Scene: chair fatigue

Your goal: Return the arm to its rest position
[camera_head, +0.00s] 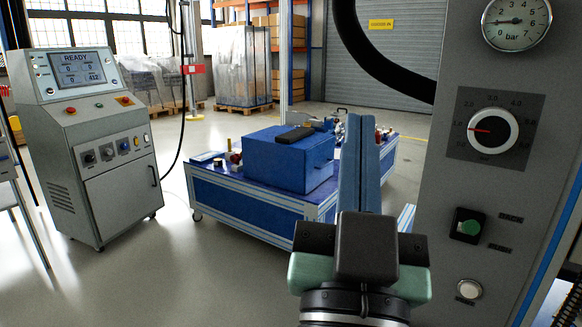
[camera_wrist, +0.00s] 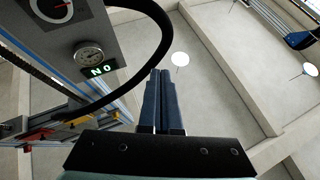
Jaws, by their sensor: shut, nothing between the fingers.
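My gripper (camera_head: 361,135) is raised in the lower middle of the head view, with its blue fingers pointing up and held together. The wrist view shows the two fingers (camera_wrist: 166,75) side by side, with nothing held between them. In the head view my gripper stands just left of a grey control panel (camera_head: 439,217), apart from its knobs as far as I can tell. The rest of my arm below the wrist is out of the picture.
The panel carries a pressure gauge (camera_head: 516,23), a dial (camera_head: 492,131) and a green button (camera_head: 468,227). A black hose (camera_head: 372,58) arches above my gripper. A blue box (camera_head: 287,160) sits on a low cart behind. A console (camera_head: 88,140) stands left, with open floor between.

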